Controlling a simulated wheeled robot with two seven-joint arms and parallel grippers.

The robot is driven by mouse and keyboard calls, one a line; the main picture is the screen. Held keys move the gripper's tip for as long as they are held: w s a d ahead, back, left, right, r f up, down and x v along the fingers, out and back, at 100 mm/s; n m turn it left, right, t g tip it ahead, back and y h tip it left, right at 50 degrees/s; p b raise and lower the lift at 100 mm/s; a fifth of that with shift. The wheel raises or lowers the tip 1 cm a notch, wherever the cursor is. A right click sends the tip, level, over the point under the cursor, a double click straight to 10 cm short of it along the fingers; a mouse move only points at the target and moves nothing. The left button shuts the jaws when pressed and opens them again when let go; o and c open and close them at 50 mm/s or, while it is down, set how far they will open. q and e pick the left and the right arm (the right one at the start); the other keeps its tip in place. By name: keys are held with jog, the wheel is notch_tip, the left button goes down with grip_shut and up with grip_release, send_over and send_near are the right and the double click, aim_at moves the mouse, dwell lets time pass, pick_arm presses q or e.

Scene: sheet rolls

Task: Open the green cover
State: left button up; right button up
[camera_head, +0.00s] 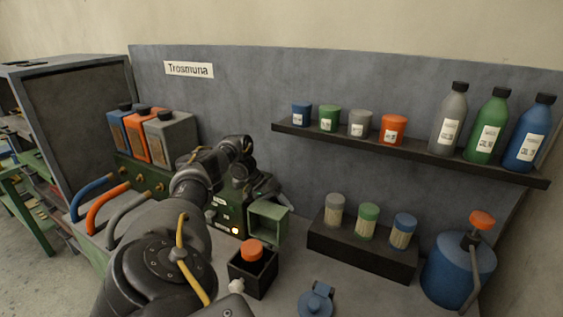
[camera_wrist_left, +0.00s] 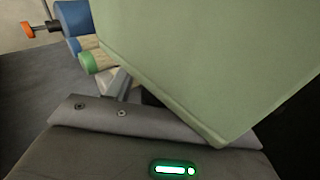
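The green cover (camera_head: 268,222) shows in the head view as a pale green, box-like piece at the right side of a dark green machine (camera_head: 226,216) with a lit yellow lamp. How far it stands open I cannot tell. My left gripper (camera_head: 268,192) is just above and behind it, partly hidden by my own arm. In the left wrist view a large pale green panel, likely the cover (camera_wrist_left: 205,60), fills the upper right, very close to the gripper. One grey finger shows beside it; the other is hidden. Contact is unclear. My right gripper is out of view.
A black stand (camera_head: 362,251) with several jars is to the right, beside a blue canister (camera_head: 450,270). A shelf (camera_head: 400,147) with cups and bottles hangs above. A blue object (camera_head: 316,300) lies in front.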

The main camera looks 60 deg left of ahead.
pick_arm(q)
jog(key=shift+a+r, duration=0.1)
jog(key=shift+r, duration=0.05)
jog(key=shift+a+r+b, duration=0.3)
jog(key=shift+r+b, duration=0.05)
jog(key=shift+b+v, duration=0.45)
jog(key=shift+v, duration=0.55)
jog(key=shift+s+a+r, duration=0.15)
jog(key=shift+s+r, duration=0.1)
jog(key=p+v, duration=0.1)
jog(key=v, duration=0.6)
jog(key=shift+s+p, duration=0.15)
jog(key=shift+p, duration=0.25)
jog(key=shift+f, duration=0.1)
